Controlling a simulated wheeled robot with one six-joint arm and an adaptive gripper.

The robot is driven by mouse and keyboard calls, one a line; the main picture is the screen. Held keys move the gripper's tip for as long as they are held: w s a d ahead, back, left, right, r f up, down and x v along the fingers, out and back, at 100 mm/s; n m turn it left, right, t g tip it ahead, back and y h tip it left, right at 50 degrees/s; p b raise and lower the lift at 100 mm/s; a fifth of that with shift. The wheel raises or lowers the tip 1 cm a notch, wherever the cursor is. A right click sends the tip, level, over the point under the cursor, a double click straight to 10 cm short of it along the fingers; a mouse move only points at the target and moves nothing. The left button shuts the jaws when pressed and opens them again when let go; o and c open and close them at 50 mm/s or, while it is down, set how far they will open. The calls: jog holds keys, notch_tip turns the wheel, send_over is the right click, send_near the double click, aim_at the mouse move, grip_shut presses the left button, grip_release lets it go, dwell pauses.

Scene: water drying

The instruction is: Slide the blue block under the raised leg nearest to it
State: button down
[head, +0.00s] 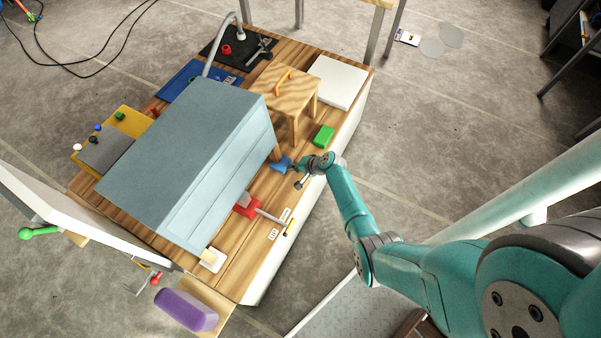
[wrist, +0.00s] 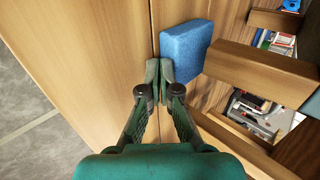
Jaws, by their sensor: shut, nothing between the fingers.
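The blue block (head: 281,163) lies on the wooden bench top beside a wooden leg (head: 276,152) of the big grey-blue cabinet (head: 188,155). In the wrist view the blue block (wrist: 186,47) is large, with the end of the wooden leg (wrist: 262,72) right at its right side. I cannot tell whether any of the block is under the leg. My gripper (wrist: 160,72) is shut and empty, its fingertips at the block's near left edge, touching or almost touching it. In the head view my gripper (head: 295,170) is just right of the block.
A green block (head: 324,136) lies behind my gripper, near a small wooden stool (head: 288,93). A red clamp-like item (head: 247,206) lies in front, near the bench edge. A white slab (head: 338,82) is at the back right.

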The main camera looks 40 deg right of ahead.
jog(key=shift+w, duration=0.15)
jog(key=shift+w+a, duration=0.15)
jog(key=shift+w, duration=0.3)
jog(key=shift+s+d+r, duration=0.35)
jog(key=shift+s, duration=0.6)
jog(key=shift+s+d+r, duration=0.3)
jog(key=shift+s, duration=0.65)
jog(key=shift+s+d+r, duration=0.35)
jog(key=shift+s, duration=0.6)
